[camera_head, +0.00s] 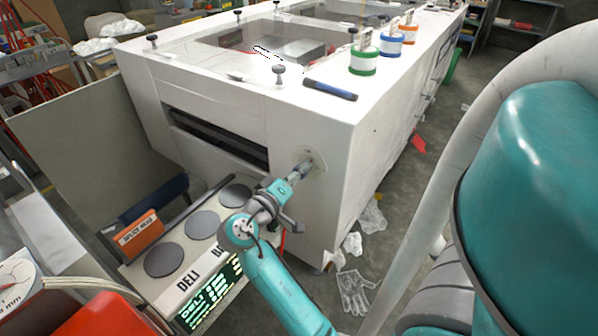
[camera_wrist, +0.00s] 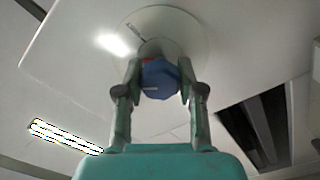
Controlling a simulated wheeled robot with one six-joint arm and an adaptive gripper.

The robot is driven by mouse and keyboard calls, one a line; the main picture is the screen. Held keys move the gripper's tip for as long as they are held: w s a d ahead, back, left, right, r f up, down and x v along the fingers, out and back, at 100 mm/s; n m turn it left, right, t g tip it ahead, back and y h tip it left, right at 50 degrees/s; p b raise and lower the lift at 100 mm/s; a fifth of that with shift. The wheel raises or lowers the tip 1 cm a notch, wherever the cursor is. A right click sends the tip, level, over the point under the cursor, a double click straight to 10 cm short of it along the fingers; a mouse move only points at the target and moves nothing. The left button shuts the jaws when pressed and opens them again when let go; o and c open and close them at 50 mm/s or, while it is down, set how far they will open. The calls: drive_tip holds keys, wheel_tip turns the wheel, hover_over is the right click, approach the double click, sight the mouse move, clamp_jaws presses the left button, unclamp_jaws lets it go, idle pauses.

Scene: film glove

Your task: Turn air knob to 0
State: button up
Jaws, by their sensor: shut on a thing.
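The air knob (camera_wrist: 159,79) is a blue faceted knob in the wrist view. It stands out from a round pale dial plate (camera_wrist: 185,27) on a white machine panel. Small dark markings and a red patch show near it, too small to read. My gripper (camera_wrist: 160,70) has one finger on each side of the knob and is shut on it. In the head view my gripper (camera_head: 303,170) reaches the dial plate (camera_head: 314,160) on the machine's front end, and hides most of the knob.
The large white machine (camera_head: 320,120) fills the middle, with a dark slot (camera_head: 215,137) left of the dial. A deli scale with a green display (camera_head: 212,294) stands below left. A clear plastic glove (camera_head: 354,292) and film scraps lie on the floor at right.

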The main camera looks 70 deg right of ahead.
drive_tip(key=n, duration=0.7)
idle(0.6)
drive_tip(key=shift+f, duration=0.1)
drive_tip(key=o, duration=1.2)
drive_tip(key=shift+c, duration=0.2)
drive_tip(key=shift+w+a, duration=0.1)
drive_tip(key=v, duration=1.1)
drive_tip(key=shift+a, duration=0.4)
